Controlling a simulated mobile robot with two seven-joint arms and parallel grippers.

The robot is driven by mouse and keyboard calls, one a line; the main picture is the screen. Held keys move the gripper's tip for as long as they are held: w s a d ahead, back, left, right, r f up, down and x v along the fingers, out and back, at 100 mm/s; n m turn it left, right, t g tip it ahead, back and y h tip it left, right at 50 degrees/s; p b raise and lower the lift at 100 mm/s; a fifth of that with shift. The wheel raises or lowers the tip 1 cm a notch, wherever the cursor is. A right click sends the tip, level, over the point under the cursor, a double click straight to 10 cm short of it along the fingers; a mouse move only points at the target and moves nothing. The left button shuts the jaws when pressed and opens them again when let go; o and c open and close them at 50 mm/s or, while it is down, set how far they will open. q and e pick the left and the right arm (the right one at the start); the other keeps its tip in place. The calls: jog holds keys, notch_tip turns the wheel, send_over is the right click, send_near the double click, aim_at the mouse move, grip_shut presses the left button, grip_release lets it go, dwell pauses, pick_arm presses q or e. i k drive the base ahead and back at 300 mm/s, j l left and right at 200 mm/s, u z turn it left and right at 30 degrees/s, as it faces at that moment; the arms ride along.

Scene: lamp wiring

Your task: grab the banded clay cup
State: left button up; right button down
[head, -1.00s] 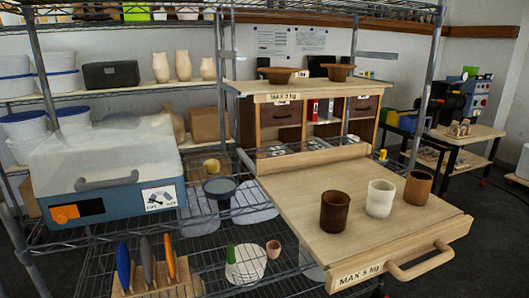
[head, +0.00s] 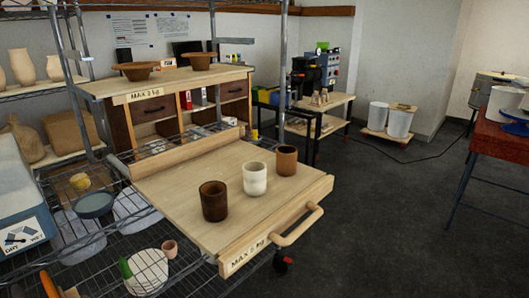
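Three cups stand upright in a slanting row on a pull-out wooden board (head: 185,225). The nearest is a dark brown cup (head: 214,201), the middle one is a cream-white cup (head: 255,179), and the farthest is a reddish-brown clay cup (head: 287,160). They stand apart from each other. I cannot make out a clear band on any of them at this size. Neither of my grippers is in view.
The board has a wooden handle (head: 297,224) at its front right. A wooden cabinet (head: 165,83) with two bowls on top stands behind it. Wire shelving (head: 195,262) lies below left. Open floor (head: 400,215) is to the right, with a red table (head: 500,140) beyond.

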aim_at(255, 179)
jog(key=i+l+u, duration=0.1)
jog(key=l, duration=0.25)
jog(key=i+l+u, duration=0.2)
jog(key=l, duration=0.5)
jog(key=i+l+u, duration=0.1)
jog(key=l, duration=0.25)
jog(key=i+l+u, duration=0.1)
jog(key=l, duration=0.25)
jog(key=i, duration=0.1)
